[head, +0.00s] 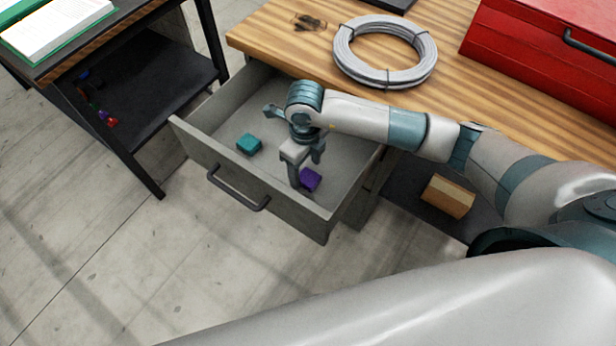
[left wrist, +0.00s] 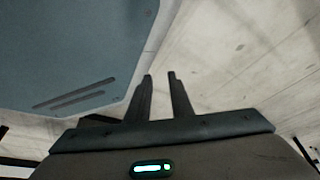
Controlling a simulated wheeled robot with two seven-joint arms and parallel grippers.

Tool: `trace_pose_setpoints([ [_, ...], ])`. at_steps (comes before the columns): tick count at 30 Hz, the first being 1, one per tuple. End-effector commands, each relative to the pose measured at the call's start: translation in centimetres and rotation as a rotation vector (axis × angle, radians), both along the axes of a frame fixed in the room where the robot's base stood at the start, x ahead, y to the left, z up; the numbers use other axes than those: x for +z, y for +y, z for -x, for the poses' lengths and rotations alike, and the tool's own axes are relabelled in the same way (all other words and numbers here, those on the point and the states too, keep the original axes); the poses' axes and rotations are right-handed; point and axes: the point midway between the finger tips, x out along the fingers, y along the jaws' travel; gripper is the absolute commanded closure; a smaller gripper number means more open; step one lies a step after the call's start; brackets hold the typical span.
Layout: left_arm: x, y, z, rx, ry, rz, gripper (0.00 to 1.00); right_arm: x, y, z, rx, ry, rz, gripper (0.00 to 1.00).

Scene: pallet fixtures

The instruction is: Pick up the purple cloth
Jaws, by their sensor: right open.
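The purple cloth (head: 311,180) is a small folded block on the floor of the open grey drawer (head: 195,150), near its front right. My right gripper (head: 305,172) points down into the drawer, open, with its fingers just above and beside the cloth. One finger stands to the left of the cloth, and part of the cloth is hidden behind the gripper. I cannot tell whether they touch. My left gripper (left wrist: 161,76) shows only in the left wrist view, with its fingers apart and nothing between them.
A teal block (head: 249,144) lies in the drawer left of my right gripper. The wooden tabletop (head: 275,45) above holds a cable coil (head: 343,65) and a red toolbox (head: 510,50). A wooden block (head: 447,196) sits on a lower shelf. A dark side table (head: 150,105) stands left.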

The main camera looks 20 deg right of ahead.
Motion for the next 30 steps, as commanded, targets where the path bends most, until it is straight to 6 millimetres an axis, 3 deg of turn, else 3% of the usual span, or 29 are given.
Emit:
trace_pose_setpoints([
  [7, -0.6, 1.4, 4.2, 0.002, 0.101, -0.027, 0.80, -2.2, -0.7, 0.2, -0.001, 0.004, 0.001, 0.39],
  [13, -1.0, 2.3, 6.5, 0.005, 0.152, -0.042, 0.80, -3.9, -0.7, 0.1, 0.000, 0.003, 0.001, 0.39],
  [28, -1.0, 2.4, 6.1, 0.006, 0.146, -0.044, 0.80, -4.1, -0.6, 0.1, 0.000, 0.001, 0.001, 0.39],
  [30, -1.0, 2.4, 6.1, 0.006, 0.146, -0.044, 0.80, -4.1, -0.6, 0.0, 0.000, 0.001, 0.001, 0.56],
])
